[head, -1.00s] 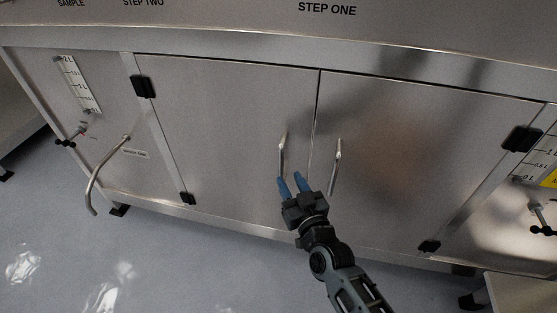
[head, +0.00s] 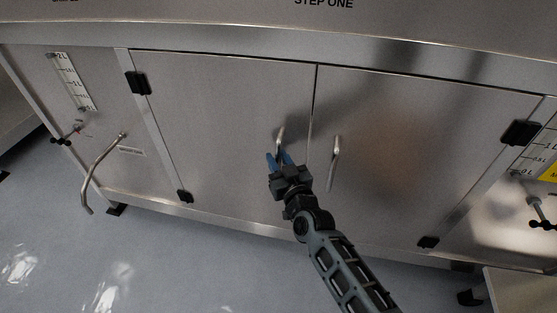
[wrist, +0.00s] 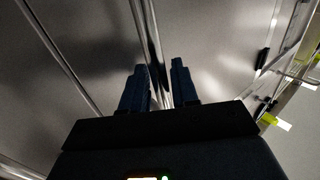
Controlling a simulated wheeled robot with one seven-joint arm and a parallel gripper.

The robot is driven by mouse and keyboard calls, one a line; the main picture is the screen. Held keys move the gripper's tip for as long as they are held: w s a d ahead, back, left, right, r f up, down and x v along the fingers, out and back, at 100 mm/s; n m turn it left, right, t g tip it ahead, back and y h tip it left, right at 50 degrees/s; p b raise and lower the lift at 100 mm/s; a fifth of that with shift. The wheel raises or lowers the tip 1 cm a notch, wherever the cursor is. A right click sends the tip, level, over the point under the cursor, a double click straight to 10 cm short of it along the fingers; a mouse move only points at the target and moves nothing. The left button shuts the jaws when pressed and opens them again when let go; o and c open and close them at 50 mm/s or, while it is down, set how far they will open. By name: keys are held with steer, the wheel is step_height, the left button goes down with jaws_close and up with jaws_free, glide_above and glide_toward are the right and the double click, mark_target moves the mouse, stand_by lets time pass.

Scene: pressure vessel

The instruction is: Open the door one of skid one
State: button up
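The skid cabinet under the "STEP ONE" label has a left door (head: 215,115) and a right door (head: 410,150), both metal and closed. The left door has a slim upright bar handle (head: 280,136) near the middle gap; its lower part is hidden behind my gripper. The right door has a matching handle (head: 334,160). My gripper (head: 279,158) is at the left door's handle with its blue fingers spread. In the wrist view the handle bar (wrist: 153,45) runs between my two open fingers (wrist: 158,80). I cannot tell whether either finger touches it.
Black hinges (head: 138,83) sit on the left door's outer edge, and another hinge (head: 521,133) on the right door's. A bent pipe (head: 97,172) sticks out at the left, and a valve (head: 541,213) at the right. The floor (head: 170,260) in front is clear.

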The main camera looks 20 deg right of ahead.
jaws_close()
steer(key=shift+s+a+r, duration=0.1)
stand_by(0.3)
